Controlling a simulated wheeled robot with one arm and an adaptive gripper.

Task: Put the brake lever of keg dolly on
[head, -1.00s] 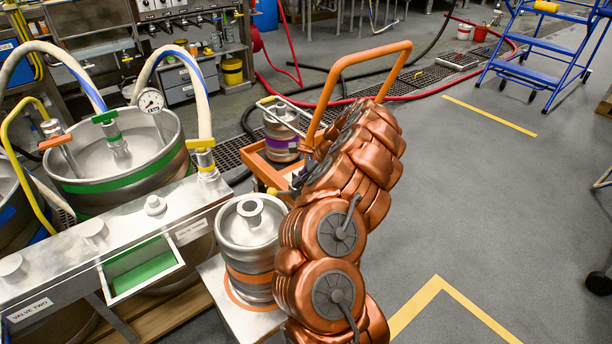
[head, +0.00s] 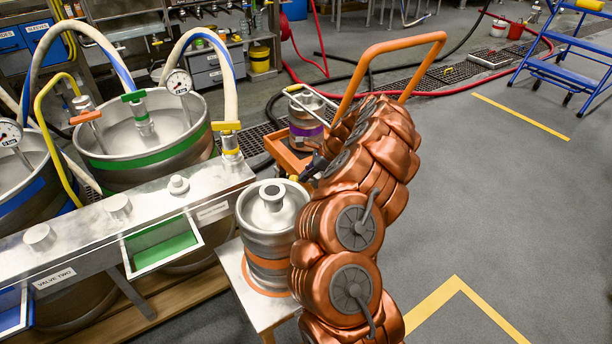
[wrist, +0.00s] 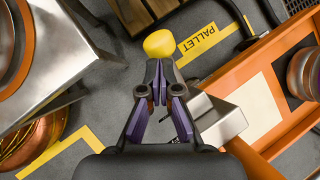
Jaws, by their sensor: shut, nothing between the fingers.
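The orange keg dolly (head: 285,153) stands beyond my arm, its tall orange handle (head: 395,60) rising to the right. A yellow knob, apparently the end of the brake lever, shows in the wrist view (wrist: 159,43) just beyond my fingertips. It is small in the head view (head: 293,178). My gripper (wrist: 160,72) is shut and empty, its dark fingers with purple pads together. Its tips line up with the knob; I cannot tell whether they touch. In the head view my copper-coloured arm hides much of the gripper and dolly. The lever's shaft is mostly hidden.
A keg with a purple band (head: 306,122) sits on the dolly. A steel keg (head: 272,225) stands on a small table (head: 240,285) left of my arm. A valve rail (head: 85,235) and large kegs are further left. Grey floor (head: 500,190) is open at right.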

